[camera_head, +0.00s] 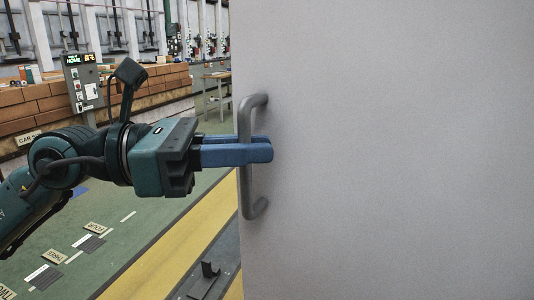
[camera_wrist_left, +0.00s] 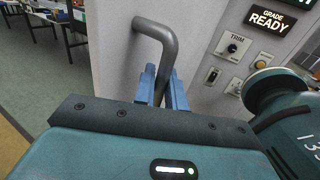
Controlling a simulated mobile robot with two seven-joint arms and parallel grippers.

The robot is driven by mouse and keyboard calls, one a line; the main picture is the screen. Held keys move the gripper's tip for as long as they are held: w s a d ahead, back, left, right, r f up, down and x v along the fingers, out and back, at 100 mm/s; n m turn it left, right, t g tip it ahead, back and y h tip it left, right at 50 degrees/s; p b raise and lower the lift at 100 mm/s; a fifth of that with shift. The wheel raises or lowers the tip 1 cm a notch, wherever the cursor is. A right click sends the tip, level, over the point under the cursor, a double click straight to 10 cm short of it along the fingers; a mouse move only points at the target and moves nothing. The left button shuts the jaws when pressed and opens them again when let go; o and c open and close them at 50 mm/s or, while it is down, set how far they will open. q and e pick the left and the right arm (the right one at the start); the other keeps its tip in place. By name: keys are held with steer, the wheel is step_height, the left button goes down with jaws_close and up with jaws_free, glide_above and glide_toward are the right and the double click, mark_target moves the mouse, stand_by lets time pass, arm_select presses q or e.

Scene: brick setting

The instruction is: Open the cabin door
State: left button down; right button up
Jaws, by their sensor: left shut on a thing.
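The cabin door (camera_head: 390,150) is a large light grey panel that fills the right of the head view. Its grey bar handle (camera_head: 246,188) stands upright near the door's left edge. My left gripper (camera_head: 262,151) comes in from the left, with its blue fingers shut on the handle at about mid-height. In the left wrist view, the handle (camera_wrist_left: 160,32) bends out from the door (camera_wrist_left: 112,35) and runs down between the blue fingers (camera_wrist_left: 162,84). The fingers hide part of the handle. My right gripper is not in view.
A control box (camera_head: 82,82) stands by stacked brown bricks (camera_head: 40,98) at the back left. A yellow floor stripe (camera_head: 160,262) runs beside the door.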

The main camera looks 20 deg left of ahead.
arm_select(q)
steer(key=shift+s+f, duration=0.1)
steer(key=shift+s, duration=0.6)
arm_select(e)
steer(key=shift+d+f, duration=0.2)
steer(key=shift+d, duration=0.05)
arm_select(q)
steer(key=c, duration=1.5)
jaws_free()
steer(key=shift+c, duration=0.2)
steer(key=shift+a, duration=0.1)
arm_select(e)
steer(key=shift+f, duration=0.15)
